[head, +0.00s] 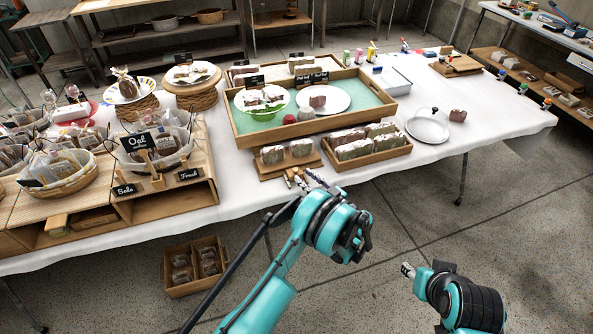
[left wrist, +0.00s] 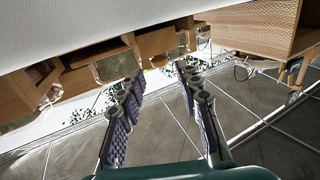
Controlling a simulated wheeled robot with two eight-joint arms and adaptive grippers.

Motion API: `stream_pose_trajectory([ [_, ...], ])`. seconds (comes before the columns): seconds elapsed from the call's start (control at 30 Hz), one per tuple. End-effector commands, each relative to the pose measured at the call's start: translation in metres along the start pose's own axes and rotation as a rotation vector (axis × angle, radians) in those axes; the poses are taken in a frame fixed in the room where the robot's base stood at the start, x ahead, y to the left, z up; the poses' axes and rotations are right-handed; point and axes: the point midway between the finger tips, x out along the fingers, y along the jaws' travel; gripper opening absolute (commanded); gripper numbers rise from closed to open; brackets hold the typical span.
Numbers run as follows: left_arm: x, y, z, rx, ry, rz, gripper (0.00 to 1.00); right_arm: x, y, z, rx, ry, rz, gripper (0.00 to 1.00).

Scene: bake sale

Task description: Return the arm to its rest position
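My left gripper (head: 298,180) is in front of the table's near edge in the head view, by a small wooden board with wrapped loaves (head: 287,155). Its fingers stand apart in the left wrist view (left wrist: 160,95), with nothing between them, so it is open and empty. My right gripper (head: 407,270) is at the lower right over the floor, clear of the table. Only its small tip shows, and I cannot tell whether it is open or shut.
The white-clothed table (head: 500,125) holds a tray with a green lining (head: 372,112), a wooden box of loaves (head: 366,158), a silver lid (head: 428,127) and baskets at left. A wooden crate (head: 196,267) stands on the floor at lower left. The floor at right (head: 520,215) is clear.

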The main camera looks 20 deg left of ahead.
Motion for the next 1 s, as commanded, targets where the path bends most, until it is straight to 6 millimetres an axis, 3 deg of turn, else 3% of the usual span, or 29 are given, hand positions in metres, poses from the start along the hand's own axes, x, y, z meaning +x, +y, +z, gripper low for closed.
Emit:
stream_pose_trajectory([
  [0.2, -0.021, 0.0, 0.0, 0.0, 0.0, 0.001, 0.34, 0.0, 0.0, 0.0, 0.0, 0.0, 0.0, 0.4],
  [0.77, -0.022, 0.0, -0.001, 0.003, -0.003, 0.0, 0.34, 0.0, 0.0, 0.0, 0.0, 0.0, 0.0, 0.4],
  [0.87, -0.016, -0.001, -0.01, 0.028, -0.034, -0.001, 0.34, 0.0, 0.0, 0.0, 0.0, 0.0, 0.0, 0.4],
  [1.0, 0.0, -0.009, -0.04, 0.122, -0.147, 0.011, 0.34, 0.0, 0.0, 0.0, 0.0, 0.0, 0.0, 0.4],
])
